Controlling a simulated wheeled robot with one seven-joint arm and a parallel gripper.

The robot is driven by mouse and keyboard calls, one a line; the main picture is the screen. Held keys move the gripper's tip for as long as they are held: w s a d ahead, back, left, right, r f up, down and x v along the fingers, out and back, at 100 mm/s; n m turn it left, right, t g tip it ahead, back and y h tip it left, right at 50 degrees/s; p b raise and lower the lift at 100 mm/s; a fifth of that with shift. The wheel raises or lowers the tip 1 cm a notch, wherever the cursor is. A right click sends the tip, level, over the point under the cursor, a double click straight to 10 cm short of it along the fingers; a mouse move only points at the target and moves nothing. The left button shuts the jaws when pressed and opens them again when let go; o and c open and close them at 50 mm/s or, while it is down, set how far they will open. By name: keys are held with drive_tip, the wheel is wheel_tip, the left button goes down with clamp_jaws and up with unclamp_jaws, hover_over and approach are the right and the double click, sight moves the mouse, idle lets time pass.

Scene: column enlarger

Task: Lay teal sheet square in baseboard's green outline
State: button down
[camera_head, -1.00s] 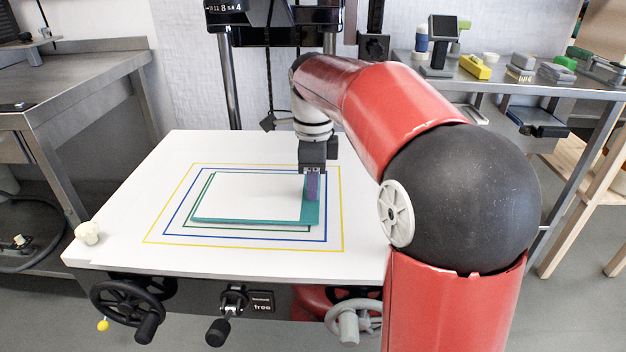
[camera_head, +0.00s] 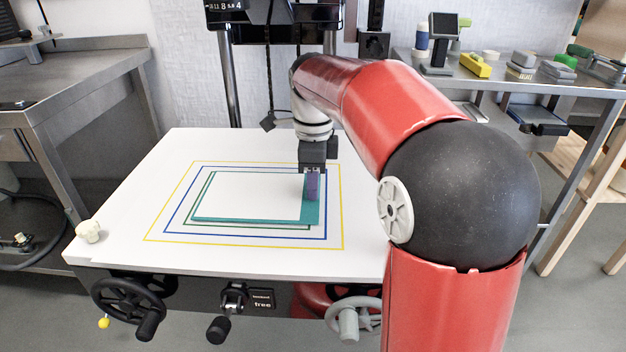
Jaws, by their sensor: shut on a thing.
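The teal sheet (camera_head: 312,211) lies on or just above the white baseboard (camera_head: 120,215), with a white area covering most of its face. It sits over the green outline (camera_head: 201,188), whose line shows along the left and front sides. The sheet looks shifted to the right and slightly back of that outline. My gripper (camera_head: 312,196) points down at the sheet's right side and is shut on it, with purple fingers. The contact between the fingers and the sheet's edge is too small to make out. My arm hides part of the board's back right.
Blue (camera_head: 245,237) and yellow (camera_head: 245,245) outlines surround the green one. The enlarger's columns (camera_head: 229,80) stand behind the board. A pale knob (camera_head: 88,231) is at the front left corner. Handwheels (camera_head: 130,305) hang below the front edge. Side benches flank the board.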

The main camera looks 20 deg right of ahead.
drive_tip(key=shift+f, duration=0.2)
drive_tip(key=c, duration=1.1)
unclamp_jaws()
drive_tip(key=shift+o, duration=0.2)
drive_tip(key=shift+r, duration=0.1)
drive_tip(key=shift+r+p, duration=1.3)
drive_tip(key=shift+r, duration=2.6)
drive_tip(key=shift+f, duration=0.15)
